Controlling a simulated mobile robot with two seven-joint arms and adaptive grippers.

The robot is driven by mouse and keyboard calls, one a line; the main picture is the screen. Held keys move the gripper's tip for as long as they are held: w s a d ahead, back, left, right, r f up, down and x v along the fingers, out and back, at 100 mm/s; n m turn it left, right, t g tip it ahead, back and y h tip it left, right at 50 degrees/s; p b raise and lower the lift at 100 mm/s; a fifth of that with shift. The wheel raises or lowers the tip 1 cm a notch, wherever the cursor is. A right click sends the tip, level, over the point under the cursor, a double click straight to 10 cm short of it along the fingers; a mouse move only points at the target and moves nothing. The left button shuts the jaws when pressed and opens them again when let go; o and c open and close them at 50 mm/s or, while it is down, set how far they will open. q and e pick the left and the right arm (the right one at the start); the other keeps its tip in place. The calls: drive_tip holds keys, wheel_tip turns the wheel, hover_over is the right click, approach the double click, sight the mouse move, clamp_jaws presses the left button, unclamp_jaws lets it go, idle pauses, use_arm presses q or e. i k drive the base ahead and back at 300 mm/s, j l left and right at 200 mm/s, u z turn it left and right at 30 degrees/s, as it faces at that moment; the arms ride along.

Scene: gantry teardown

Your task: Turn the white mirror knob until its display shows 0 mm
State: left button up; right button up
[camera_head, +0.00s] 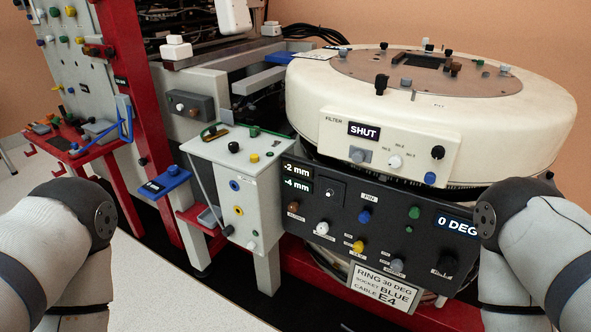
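A dark control panel (385,240) sits below the large cream ring housing. A white knob (322,228) is low on the panel's left part, right of a brown knob (293,207). The small lettering by the white knob is too small to read. Two displays sit at the panel's upper left: the upper display (296,168) reads -2 mm and the lower display (297,185) reads -4 mm. I cannot tell which display belongs to the white knob. My arms show at the left and right edges, but neither gripper is in view. Nothing of mine touches the panel.
The panel also has blue, green, yellow, grey and black knobs and a 0 DEG display (457,225). A cream ring housing (540,110) overhangs it. A pale box (236,185) on a leg stands left of it. A sign (384,286) hangs below.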

sight(323, 228)
drive_tip(key=i+j, duration=0.1)
drive_tip(key=j, duration=0.25)
drive_tip(key=i+j, duration=0.1)
drive_tip(key=j, duration=0.6)
drive_tip(key=i+j, duration=0.15)
drive_tip(key=j, duration=0.15)
